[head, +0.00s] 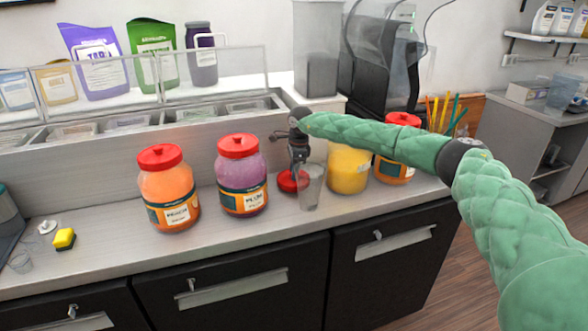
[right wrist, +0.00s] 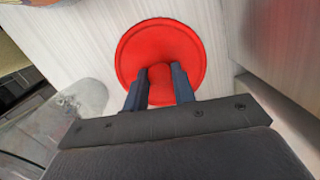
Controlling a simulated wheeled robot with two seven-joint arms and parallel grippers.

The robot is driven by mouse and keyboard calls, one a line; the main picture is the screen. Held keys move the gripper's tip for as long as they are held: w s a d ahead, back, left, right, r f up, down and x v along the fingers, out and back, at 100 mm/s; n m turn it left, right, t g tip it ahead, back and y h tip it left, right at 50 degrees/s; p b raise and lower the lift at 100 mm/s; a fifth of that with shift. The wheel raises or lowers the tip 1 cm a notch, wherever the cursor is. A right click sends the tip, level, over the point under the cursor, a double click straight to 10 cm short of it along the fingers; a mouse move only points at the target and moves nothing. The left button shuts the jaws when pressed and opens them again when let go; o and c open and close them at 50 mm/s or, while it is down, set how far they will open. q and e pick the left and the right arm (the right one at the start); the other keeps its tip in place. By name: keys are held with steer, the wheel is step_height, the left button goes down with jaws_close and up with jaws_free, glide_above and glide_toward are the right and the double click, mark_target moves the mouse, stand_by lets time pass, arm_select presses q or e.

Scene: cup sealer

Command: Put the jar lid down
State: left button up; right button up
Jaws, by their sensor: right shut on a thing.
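A red jar lid (head: 291,181) is at the counter surface between the purple jar and the yellow jar in the head view. My right gripper (head: 297,169) points down and is shut on the lid's knob. In the right wrist view the red lid (right wrist: 161,52) lies flat below the two dark fingers (right wrist: 160,84), which close on its raised knob. I cannot tell whether the lid touches the counter or hangs just above it. The yellow jar (head: 348,168) stands just right of the gripper with no lid visible on it; its top is partly hidden by my right arm. My left gripper is not in view.
A clear cup (head: 311,187) stands right beside the lid. The purple jar (head: 241,177) and orange jar (head: 168,190) stand to the left with red lids on. Another red-lidded jar (head: 394,172) stands right of the yellow one. The counter's front edge (head: 240,241) is close.

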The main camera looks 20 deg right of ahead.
stand_by(0.3)
steer(key=shift+f, duration=0.1)
steer(key=o, duration=1)
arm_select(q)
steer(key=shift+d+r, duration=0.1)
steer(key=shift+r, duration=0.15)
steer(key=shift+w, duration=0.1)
arm_select(e)
steer(key=shift+r, duration=0.2)
steer(key=shift+r, duration=0.1)
steer(key=shift+r+b, duration=0.3)
steer(key=shift+b, duration=0.05)
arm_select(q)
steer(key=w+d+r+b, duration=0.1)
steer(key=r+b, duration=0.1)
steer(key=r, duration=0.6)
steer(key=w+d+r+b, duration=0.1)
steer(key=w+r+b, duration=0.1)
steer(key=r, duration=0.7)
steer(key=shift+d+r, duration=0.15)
arm_select(e)
steer(key=shift+s+d+r, duration=0.1)
steer(key=shift+d+r, duration=0.15)
steer(key=shift+r, duration=1.6)
steer(key=shift+d+r, duration=0.2)
steer(key=shift+r, duration=1.6)
steer(key=shift+s+d+r, duration=0.1)
steer(key=shift+d+r, duration=0.15)
steer(key=shift+r, duration=1.6)
